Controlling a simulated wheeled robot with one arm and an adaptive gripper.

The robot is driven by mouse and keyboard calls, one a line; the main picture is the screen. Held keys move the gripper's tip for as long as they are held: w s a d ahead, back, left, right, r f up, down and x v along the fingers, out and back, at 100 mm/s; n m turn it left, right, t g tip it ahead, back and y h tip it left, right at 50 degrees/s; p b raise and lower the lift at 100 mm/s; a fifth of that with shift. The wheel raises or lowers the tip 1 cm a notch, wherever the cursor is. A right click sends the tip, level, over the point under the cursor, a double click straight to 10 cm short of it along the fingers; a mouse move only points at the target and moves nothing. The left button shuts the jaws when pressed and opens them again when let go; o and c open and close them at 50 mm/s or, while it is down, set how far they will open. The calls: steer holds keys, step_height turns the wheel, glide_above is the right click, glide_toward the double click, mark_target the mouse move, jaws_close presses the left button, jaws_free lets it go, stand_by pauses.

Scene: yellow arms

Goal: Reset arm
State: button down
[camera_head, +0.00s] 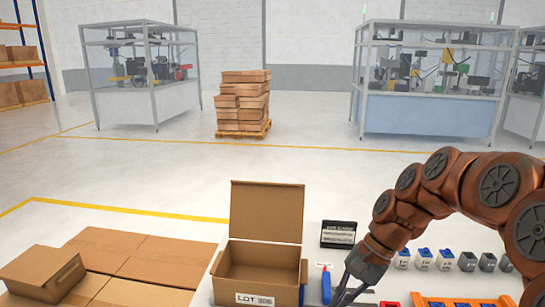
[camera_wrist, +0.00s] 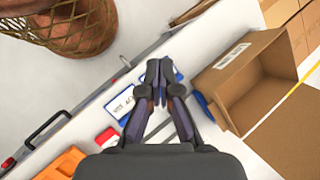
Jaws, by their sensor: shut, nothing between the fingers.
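My copper-brown arm reaches in from the right in the head view and bends down to the table. My gripper (camera_head: 348,288) points downward just right of the open cardboard box (camera_head: 262,270); its tips run to the lower frame edge. In the wrist view the two dark fingers of my gripper (camera_wrist: 160,68) meet at their tips, with nothing held. They are over the white table, left of the open box (camera_wrist: 222,75). A blue-and-white labelled item (camera_wrist: 122,103) lies beside and partly behind the fingers. Whether the fingers touch anything below is unclear.
A blue item (camera_head: 326,285) stands between box and gripper. A black-and-white labelled box (camera_head: 338,234) sits behind. A red item (camera_head: 391,304), an orange rack (camera_head: 460,298) and a row of small blue and grey blocks (camera_head: 445,257) lie right. Closed cartons (camera_head: 130,255) are left.

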steer(key=s+d+f+n+h, duration=0.2)
steer(key=s+n+h, duration=0.1)
steer(key=s, duration=0.8)
steer(key=s+d+f+n+h, duration=0.2)
steer(key=s+n, duration=0.2)
steer(key=s, duration=0.8)
steer(key=shift+s+d+f+n+h, duration=0.15)
steer(key=shift+s+d+n+h, duration=0.15)
steer(key=shift+n+h, duration=0.1)
